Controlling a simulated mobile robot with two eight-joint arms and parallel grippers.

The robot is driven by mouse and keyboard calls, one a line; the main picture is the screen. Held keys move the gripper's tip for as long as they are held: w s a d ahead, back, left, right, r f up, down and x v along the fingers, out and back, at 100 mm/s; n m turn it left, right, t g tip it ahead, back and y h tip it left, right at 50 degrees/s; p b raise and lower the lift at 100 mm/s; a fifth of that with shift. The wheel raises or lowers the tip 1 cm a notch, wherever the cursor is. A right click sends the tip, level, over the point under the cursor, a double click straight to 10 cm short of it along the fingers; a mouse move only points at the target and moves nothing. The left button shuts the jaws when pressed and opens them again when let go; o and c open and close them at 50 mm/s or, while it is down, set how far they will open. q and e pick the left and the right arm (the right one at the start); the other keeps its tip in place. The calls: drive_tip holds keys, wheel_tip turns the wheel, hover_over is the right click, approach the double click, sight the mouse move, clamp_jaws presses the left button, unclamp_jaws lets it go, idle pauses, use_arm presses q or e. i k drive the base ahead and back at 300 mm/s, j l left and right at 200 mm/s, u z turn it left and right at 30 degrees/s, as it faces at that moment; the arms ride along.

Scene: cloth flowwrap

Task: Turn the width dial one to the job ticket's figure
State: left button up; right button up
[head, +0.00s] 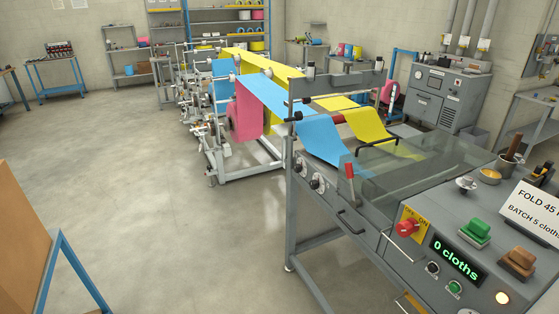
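Two round dials, a farther dial (300,167) and a nearer dial (317,183), sit on the upper side panel of the grey flow-wrap machine (352,192). Their labels and pointer settings are too small to read, so I cannot tell which is width dial one. The job ticket (531,213) is a white card at the right edge; it reads "FOLD 45" and "BATCH 5 cloths", with its right part cut off. Neither of my grippers shows in the head view.
A green display (455,260) reads "0 cloths". A red switch (406,228) on a yellow plate, a green block (476,230) and a brown block (518,262) are on the console. Blue cloth (317,135) and yellow cloth (370,128) feed in. Floor (180,220) left of the machine is clear.

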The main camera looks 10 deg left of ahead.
sight(298, 169)
drive_tip(key=i+j+u, duration=0.15)
drive_tip(key=i+j, duration=0.2)
drive_tip(key=i, duration=0.15)
drive_tip(key=i+j+u, duration=0.15)
drive_tip(key=i, duration=0.4)
drive_tip(key=i+j+u, duration=0.15)
drive_tip(key=i+j, duration=0.2)
drive_tip(key=i, duration=0.2)
drive_tip(key=i+j+u, duration=0.1)
drive_tip(key=i, duration=0.45)
